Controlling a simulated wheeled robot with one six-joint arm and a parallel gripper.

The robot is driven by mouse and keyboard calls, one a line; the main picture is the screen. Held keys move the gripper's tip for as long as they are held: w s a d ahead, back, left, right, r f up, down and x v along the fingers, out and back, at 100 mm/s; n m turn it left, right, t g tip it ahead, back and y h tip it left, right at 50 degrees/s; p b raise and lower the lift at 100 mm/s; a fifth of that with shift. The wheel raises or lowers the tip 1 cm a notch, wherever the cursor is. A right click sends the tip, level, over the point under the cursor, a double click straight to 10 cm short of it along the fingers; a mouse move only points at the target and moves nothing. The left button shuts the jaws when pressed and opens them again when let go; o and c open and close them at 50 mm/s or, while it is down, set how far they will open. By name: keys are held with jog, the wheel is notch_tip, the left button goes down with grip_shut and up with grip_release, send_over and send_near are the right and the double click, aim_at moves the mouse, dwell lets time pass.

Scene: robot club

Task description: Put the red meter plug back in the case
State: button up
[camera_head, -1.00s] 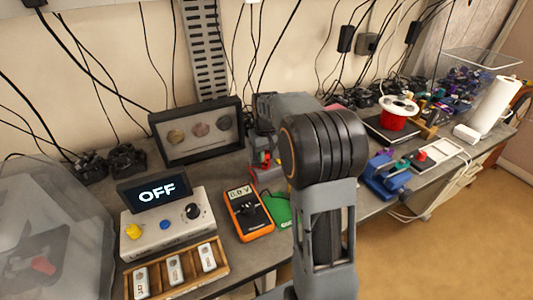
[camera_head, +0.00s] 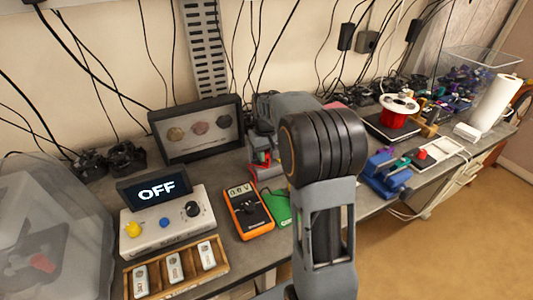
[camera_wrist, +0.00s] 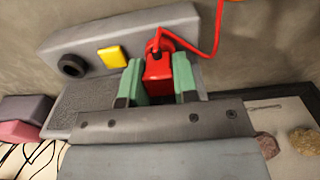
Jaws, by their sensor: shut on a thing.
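The red meter plug (camera_wrist: 159,72) is between the green-tipped fingers of my gripper (camera_wrist: 159,77) in the wrist view. The gripper is shut on it, and a red lead runs from the plug up to the right. Just beyond the plug is a long grey body (camera_wrist: 92,52) with a yellow square and a black ring; I cannot tell if this is the case. In the head view my gripper (camera_head: 262,157) shows small left of my arm, low over the bench. The orange meter (camera_head: 248,210) lies face up in front of it. Contact between plug and grey body is unclear.
A dark framed display (camera_head: 197,132) stands behind the gripper. A control box (camera_head: 165,222) reading OFF and a wooden tray (camera_head: 222,262) are at left. A green card (camera_head: 280,208) lies beside the meter. A blue vise (camera_head: 385,178) is at right.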

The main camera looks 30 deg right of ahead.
jog(key=shift+f, duration=0.35)
dwell(1.1)
jog(key=o, duration=0.9)
jog(key=shift+o, duration=0.2)
jog(key=shift+r, duration=0.1)
notch_tip(320, 180, up, 14)
jog(key=shift+f+p, duration=0.2)
jog(key=shift+p, duration=0.1)
